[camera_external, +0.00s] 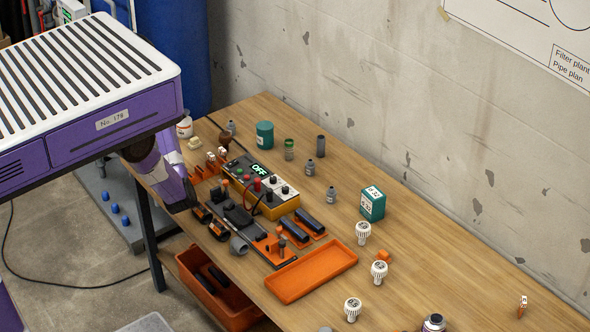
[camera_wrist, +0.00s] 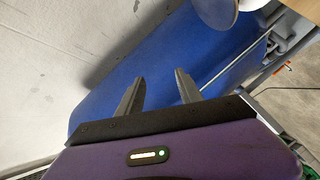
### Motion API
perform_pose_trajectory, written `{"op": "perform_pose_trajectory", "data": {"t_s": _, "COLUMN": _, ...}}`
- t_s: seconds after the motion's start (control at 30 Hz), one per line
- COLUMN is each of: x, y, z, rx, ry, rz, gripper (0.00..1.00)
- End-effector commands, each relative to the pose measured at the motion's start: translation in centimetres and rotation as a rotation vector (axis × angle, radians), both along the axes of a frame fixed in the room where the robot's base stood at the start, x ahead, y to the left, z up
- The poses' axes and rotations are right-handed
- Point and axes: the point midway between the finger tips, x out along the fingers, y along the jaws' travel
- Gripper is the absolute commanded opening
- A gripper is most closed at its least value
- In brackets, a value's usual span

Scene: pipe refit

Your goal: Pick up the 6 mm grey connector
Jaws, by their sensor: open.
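Several small grey fittings stand on the wooden table in the external view. One grey fitting (camera_external: 310,167) is near the table's middle, another grey fitting (camera_external: 331,195) is just in front of it, and a third grey fitting (camera_external: 231,127) is at the back left. A larger grey piece (camera_external: 238,245) lies by the orange holder. Size marks are too small to read, so I cannot tell which is the 6 mm connector. My gripper (camera_wrist: 160,90) is open and empty in the wrist view, pointing at a blue barrel (camera_wrist: 190,65), with no fitting between the fingers.
A yellow box with an "OFF" display (camera_external: 268,205) stands among orange racks at the table's left. An orange tray (camera_external: 312,277) is in front. A green box (camera_external: 372,204), a green can (camera_external: 264,135) and white knobs (camera_external: 363,233) stand farther along.

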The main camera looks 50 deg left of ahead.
Motion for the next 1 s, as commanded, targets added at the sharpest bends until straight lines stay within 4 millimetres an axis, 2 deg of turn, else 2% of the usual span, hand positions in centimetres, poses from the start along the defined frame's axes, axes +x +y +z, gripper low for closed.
{"op": "perform_pose_trajectory", "data": {"t_s": 0.1, "x": 2.0, "y": 1.3, "z": -1.8, "rx": -0.257, "ry": -0.154, "rz": 0.008, "gripper": 0.43}}
{"op": "perform_pose_trajectory", "data": {"t_s": 0.27, "x": 5.8, "y": 0.4, "z": -3.6, "rx": -0.630, "ry": -0.350, "rz": -0.026, "gripper": 0.43}}
{"op": "perform_pose_trajectory", "data": {"t_s": 0.37, "x": 8.6, "y": -1.5, "z": -4.1, "rx": -0.868, "ry": -0.453, "rz": -0.071, "gripper": 0.43}}
{"op": "perform_pose_trajectory", "data": {"t_s": 0.5, "x": 12.5, "y": -5.9, "z": -4.0, "rx": -1.231, "ry": -0.552, "rz": -0.155, "gripper": 0.43}}
{"op": "perform_pose_trajectory", "data": {"t_s": 0.57, "x": 13.5, "y": -8.1, "z": -4.2, "rx": -1.375, "ry": -0.560, "rz": -0.183, "gripper": 0.43}}
{"op": "perform_pose_trajectory", "data": {"t_s": 0.7, "x": 14.1, "y": -12.9, "z": -5.8, "rx": -1.650, "ry": -0.516, "rz": -0.206, "gripper": 0.43}}
{"op": "perform_pose_trajectory", "data": {"t_s": 0.8, "x": 14.0, "y": -15.2, "z": -5.8, "rx": -1.777, "ry": -0.479, "rz": -0.202, "gripper": 0.43}}
{"op": "perform_pose_trajectory", "data": {"t_s": 0.9, "x": 13.7, "y": -16.1, "z": -5.9, "rx": -1.848, "ry": -0.464, "rz": -0.181, "gripper": 0.43}}
{"op": "perform_pose_trajectory", "data": {"t_s": 1.0, "x": 13.7, "y": -16.1, "z": -6.3, "rx": -1.863, "ry": -0.470, "rz": -0.166, "gripper": 0.43}}
